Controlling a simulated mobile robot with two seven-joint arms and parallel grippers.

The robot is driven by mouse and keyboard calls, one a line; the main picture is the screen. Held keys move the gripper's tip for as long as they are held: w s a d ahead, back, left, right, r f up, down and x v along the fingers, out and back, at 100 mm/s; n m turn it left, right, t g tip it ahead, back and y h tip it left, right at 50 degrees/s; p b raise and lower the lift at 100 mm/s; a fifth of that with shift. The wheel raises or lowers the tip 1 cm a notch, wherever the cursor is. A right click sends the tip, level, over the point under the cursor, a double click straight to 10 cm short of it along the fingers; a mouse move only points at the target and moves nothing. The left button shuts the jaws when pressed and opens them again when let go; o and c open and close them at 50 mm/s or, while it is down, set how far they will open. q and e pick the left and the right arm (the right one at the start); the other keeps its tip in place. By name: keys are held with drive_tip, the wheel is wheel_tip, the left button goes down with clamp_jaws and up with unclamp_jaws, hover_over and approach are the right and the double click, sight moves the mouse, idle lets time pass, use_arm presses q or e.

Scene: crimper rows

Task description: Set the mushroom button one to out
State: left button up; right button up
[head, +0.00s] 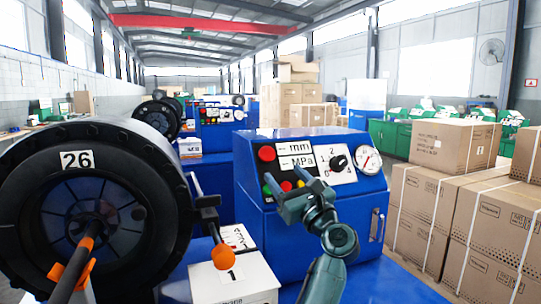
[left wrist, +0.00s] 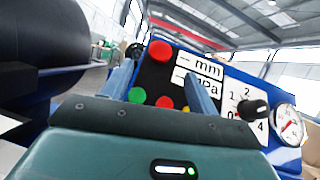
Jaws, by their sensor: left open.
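The large red mushroom button (head: 266,153) is at the upper left of the panel on the blue machine (head: 340,215). It also shows in the left wrist view (left wrist: 160,50), beyond and between my finger ends. I cannot tell whether it is in or out. My left gripper (head: 287,180) is open and empty in front of the panel, below the mushroom button in the head view. Its two fingers also show in the left wrist view (left wrist: 158,72). A gap to the button seems to remain. My right gripper is not in view.
Below the mushroom button are small green (left wrist: 137,95), red (left wrist: 165,102) and yellow (left wrist: 186,109) buttons. A black rotary knob (head: 338,163) and a gauge (head: 367,160) are to the right.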

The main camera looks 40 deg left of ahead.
sight(269, 156)
use_arm(q)
drive_tip(key=p+x, duration=0.1)
drive_tip(key=x, duration=0.7)
drive_tip(key=shift+p, duration=0.4)
